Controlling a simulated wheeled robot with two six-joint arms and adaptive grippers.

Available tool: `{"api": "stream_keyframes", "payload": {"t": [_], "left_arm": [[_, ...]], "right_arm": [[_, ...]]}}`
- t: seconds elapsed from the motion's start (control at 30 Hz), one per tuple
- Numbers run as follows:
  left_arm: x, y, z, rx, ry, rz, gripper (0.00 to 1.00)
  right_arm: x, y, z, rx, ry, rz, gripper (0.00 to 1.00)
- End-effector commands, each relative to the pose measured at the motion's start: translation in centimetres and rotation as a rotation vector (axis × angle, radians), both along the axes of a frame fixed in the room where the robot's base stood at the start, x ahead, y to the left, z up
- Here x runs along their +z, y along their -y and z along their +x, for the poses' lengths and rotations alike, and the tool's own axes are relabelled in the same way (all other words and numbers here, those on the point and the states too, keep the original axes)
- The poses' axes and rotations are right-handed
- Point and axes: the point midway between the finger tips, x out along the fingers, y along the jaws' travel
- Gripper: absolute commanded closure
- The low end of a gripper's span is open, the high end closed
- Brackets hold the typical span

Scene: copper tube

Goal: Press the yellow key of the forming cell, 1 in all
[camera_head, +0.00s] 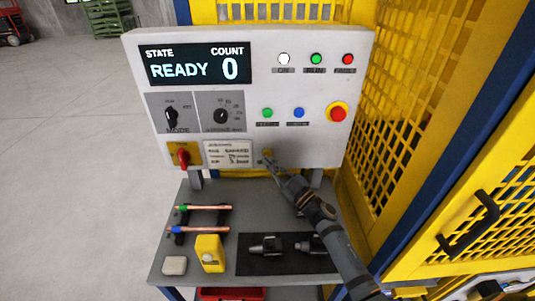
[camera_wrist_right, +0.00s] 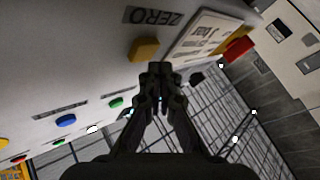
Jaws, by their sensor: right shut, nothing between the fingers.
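The yellow key (camera_wrist_right: 144,48) sits on the grey control panel beside the word ZERO in the right wrist view. In the head view it shows as a small yellow spot (camera_head: 267,153) at the panel's lower edge, partly hidden by my gripper. My right gripper (camera_head: 268,163) is shut and empty, its tips close to the key. In the right wrist view its fingertips (camera_wrist_right: 159,70) appear just below and right of the key; I cannot tell whether they touch. The display (camera_head: 195,64) reads READY, COUNT 0. My left gripper is not in view.
The panel also has a red stop button (camera_head: 337,112), a blue button (camera_head: 299,112), a green button (camera_head: 267,113) and a red switch (camera_head: 183,155). Below, a grey table (camera_head: 204,187) holds copper tubes (camera_head: 204,229) and a yellow block (camera_head: 209,253). Yellow mesh guards stand at right.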

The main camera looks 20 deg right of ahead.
Motion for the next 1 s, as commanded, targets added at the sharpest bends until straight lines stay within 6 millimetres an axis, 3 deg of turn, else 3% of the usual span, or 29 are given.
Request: {"api": "stream_keyframes", "payload": {"t": [0.3,0.8,1.0], "left_arm": [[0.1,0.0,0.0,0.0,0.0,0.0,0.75],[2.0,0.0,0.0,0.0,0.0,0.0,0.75],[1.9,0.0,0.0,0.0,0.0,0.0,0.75]], "right_arm": [[0.1,-0.1,-0.2,0.001,0.0,0.001,1.0],[0.1,-1.3,-4.6,0.0,0.0,0.001,1.0],[0.0,-1.4,-4.9,0.0,0.001,0.002,1.0]]}}
